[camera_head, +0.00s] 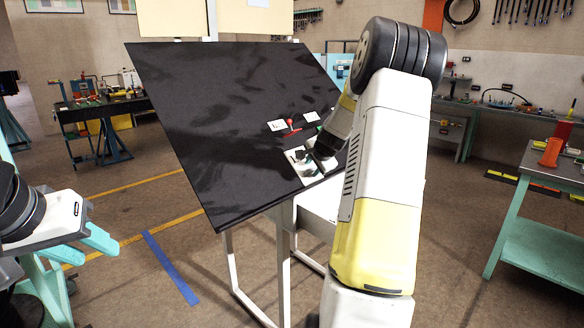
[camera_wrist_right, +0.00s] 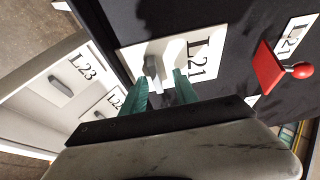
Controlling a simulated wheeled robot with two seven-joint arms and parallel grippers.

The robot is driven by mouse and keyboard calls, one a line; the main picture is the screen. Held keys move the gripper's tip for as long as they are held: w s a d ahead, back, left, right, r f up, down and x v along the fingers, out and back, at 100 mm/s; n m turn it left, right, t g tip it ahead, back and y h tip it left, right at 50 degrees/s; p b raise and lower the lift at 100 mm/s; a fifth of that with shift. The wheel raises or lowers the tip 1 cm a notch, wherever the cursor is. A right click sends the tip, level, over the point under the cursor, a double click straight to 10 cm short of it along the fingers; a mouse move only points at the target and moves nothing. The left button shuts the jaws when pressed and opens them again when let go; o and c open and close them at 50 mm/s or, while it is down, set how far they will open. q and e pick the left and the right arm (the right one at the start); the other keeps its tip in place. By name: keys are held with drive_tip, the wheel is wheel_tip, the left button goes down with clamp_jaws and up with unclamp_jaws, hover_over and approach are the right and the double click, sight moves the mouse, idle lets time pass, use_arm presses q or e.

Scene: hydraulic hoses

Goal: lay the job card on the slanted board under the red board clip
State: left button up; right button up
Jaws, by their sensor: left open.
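The job card (camera_wrist_right: 212,32), white and marked L21, lies against the black slanted board (camera_head: 220,100) near its lower right edge. It also shows in the head view (camera_head: 297,157). A grey tab (camera_wrist_right: 152,68) stands on the card. My right gripper (camera_wrist_right: 164,74) is at this tab, its teal fingers apart with a gap visible beside the tab. The red board clip (camera_wrist_right: 268,68) with its red knob is on the board, apart from the card; it also shows in the head view (camera_head: 291,126). My left gripper (camera_head: 95,243) is open and empty at the lower left, away from the board.
A white tray (camera_wrist_right: 28,78) beside the board's edge holds a card marked L23 (camera_wrist_right: 75,82) and another partly hidden card. A white L21 label (camera_wrist_right: 293,40) is near the clip. A teal-legged bench (camera_head: 545,215) stands right.

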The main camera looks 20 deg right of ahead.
drive_tip(key=d+v, duration=0.1)
drive_tip(key=v, duration=0.6)
drive_tip(key=shift+s+a+r, duration=0.25)
drive_tip(key=shift+s+a, duration=0.1)
drive_tip(key=shift+a, duration=0.15)
